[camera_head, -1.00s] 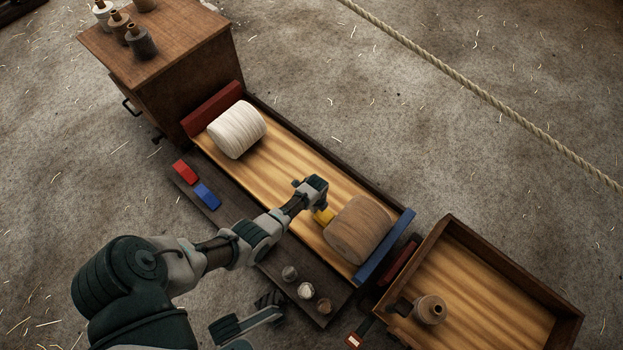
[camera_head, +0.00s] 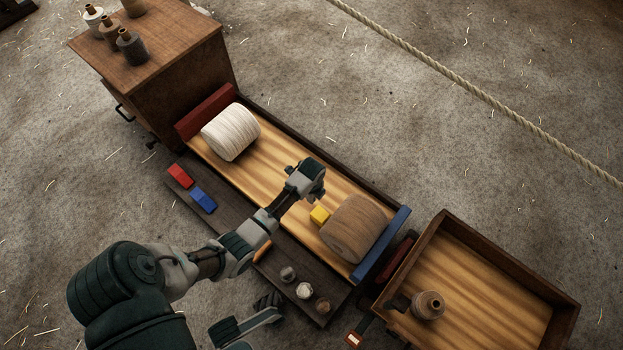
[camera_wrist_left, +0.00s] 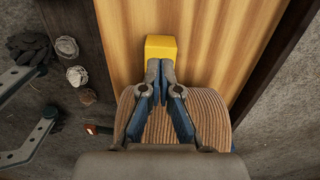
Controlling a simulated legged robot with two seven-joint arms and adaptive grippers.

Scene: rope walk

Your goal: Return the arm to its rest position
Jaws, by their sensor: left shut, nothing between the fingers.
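My left arm reaches in from the lower left in the head view. My left gripper (camera_head: 312,186) is over the striped wooden tray (camera_head: 270,165), shut and empty. In the left wrist view its two fingers (camera_wrist_left: 161,68) meet at the tips, and the yellow block (camera_wrist_left: 161,47) shows just past them. In the head view the yellow block (camera_head: 320,215) sits on the tray beside a brown wound spool (camera_head: 354,230), clear of the gripper.
A white spool (camera_head: 231,132) lies at the tray's far end. Red (camera_head: 179,175) and blue (camera_head: 203,200) blocks lie on the side ledge. A bin (camera_head: 490,285) holds a brown bobbin (camera_head: 428,305). A cabinet (camera_head: 170,50) stands upper left; a rope (camera_head: 480,95) crosses the upper right.

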